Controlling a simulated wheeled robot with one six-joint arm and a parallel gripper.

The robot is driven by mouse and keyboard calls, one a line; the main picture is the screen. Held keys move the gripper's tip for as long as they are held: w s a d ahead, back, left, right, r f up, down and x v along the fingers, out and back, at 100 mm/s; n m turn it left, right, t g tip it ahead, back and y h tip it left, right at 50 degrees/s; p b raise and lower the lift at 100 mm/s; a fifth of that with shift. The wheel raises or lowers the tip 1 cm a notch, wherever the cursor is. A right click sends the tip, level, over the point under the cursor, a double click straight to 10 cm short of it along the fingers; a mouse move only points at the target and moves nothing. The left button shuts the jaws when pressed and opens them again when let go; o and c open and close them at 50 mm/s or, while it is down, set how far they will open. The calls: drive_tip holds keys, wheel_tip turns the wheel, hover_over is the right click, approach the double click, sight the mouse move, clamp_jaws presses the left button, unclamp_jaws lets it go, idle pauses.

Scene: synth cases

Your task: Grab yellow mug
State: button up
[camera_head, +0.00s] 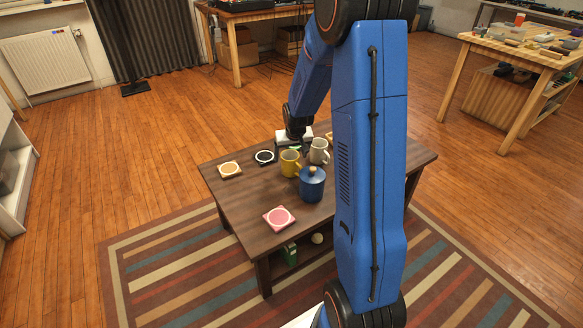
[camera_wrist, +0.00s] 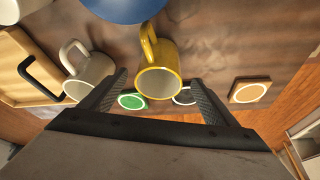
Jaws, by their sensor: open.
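The yellow mug (camera_head: 290,163) stands upright on the dark wooden table (camera_head: 252,207), beside a blue lidded pot (camera_head: 312,186) and a pale grey mug (camera_head: 319,151). In the wrist view the yellow mug (camera_wrist: 158,76) lies just beyond my gripper (camera_wrist: 160,84), in line with the gap between the fingers. Its handle points away from the gripper, toward the blue pot (camera_wrist: 125,8). My gripper is open and empty. In the head view my gripper is small and partly hidden at the far side of the mugs.
The grey mug (camera_wrist: 88,72) is close to one finger, near a wooden tray with a black handle (camera_wrist: 40,75). Coasters lie around: orange (camera_head: 230,169), black (camera_head: 264,156), pink (camera_head: 279,217) and green (camera_wrist: 132,101). The table's left part has free room.

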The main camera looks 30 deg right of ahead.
sight(291, 157)
drive_tip(key=shift+x, duration=1.55)
drive_tip(key=shift+c, duration=0.3)
drive_tip(key=c, duration=1.2)
drive_tip(key=shift+c, duration=0.2)
drive_tip(key=shift+r, duration=0.2)
